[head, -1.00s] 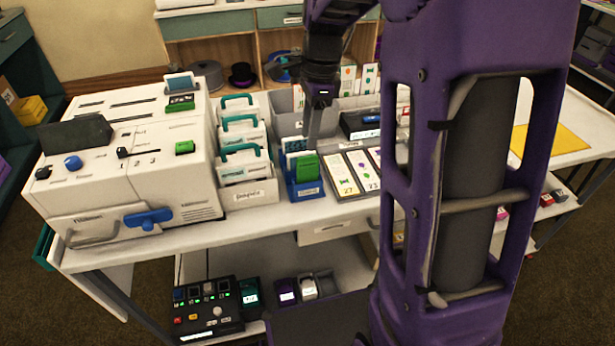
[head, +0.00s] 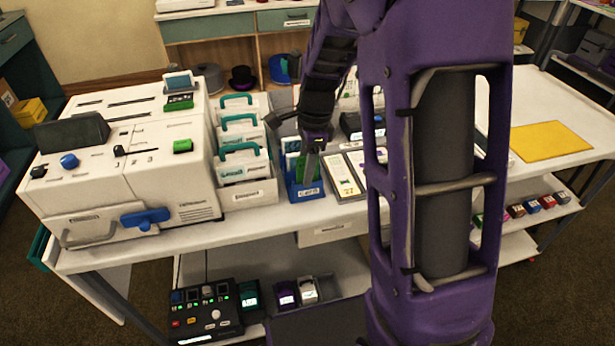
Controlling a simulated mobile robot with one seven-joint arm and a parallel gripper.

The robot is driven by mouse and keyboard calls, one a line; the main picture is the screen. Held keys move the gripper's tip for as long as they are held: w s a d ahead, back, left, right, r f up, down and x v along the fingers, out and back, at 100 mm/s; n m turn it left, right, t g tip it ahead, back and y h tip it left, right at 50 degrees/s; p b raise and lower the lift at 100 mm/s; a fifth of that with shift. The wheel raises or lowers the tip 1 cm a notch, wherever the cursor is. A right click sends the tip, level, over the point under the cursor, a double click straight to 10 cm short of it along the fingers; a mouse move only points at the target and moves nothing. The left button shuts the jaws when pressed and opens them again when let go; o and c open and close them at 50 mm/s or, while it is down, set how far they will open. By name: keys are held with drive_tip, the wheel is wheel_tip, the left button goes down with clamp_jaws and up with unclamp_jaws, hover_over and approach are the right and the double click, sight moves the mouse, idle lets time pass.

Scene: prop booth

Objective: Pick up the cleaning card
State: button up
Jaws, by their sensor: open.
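A small blue holder (head: 304,190) with a white label stands on the white table. It holds a green card (head: 300,172) at the front and white-and-teal cards (head: 290,148) behind. I cannot read which one is the cleaning card. My gripper (head: 308,174) is open and points down at the holder. Its fingers are at the green card and hide part of it. I cannot tell whether they touch it, or whether a card lies between them.
A large white machine (head: 185,205) with a blue handle stands left. A bin of teal-topped folders (head: 245,190) is just left of the holder. Printed cards in a tray (head: 345,178) lie close on the right. A yellow sheet (head: 550,141) lies far right with bare table around it.

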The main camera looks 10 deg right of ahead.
clamp_jaws()
wheel_tip(320, 180, up, 10)
drive_tip(key=shift+r+p, duration=0.1)
drive_tip(key=shift+p, duration=0.7)
